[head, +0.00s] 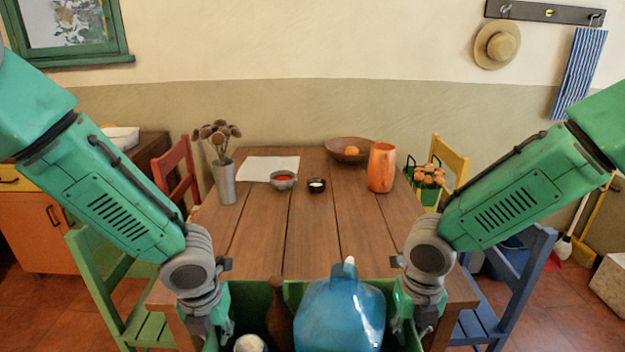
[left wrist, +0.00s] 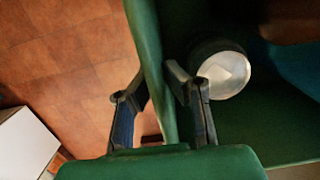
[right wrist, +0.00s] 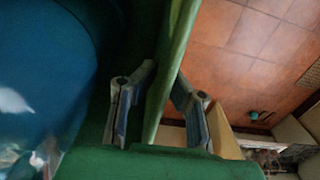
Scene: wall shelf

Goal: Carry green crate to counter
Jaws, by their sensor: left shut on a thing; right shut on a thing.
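The green crate (head: 258,296) is at the bottom of the head view, in front of the table's near edge. It holds a blue jug (head: 342,312), a brown bottle (head: 279,318) and a white-topped item (head: 250,343). My left gripper (head: 222,318) is shut on the crate's left wall; in the left wrist view its fingers (left wrist: 160,105) straddle the green wall. My right gripper (head: 405,310) is shut on the right wall, which shows between its fingers in the right wrist view (right wrist: 158,100). The crate's underside is hidden. No counter is clearly identifiable; an orange cabinet (head: 40,230) stands at the left.
The wooden table (head: 255,235) ahead bears a vase (head: 226,182), bowls, a white sheet and an orange pitcher (head: 381,167). A green chair (head: 110,290) stands left and a blue chair (head: 505,290) right. Open tiled floor shows at both sides.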

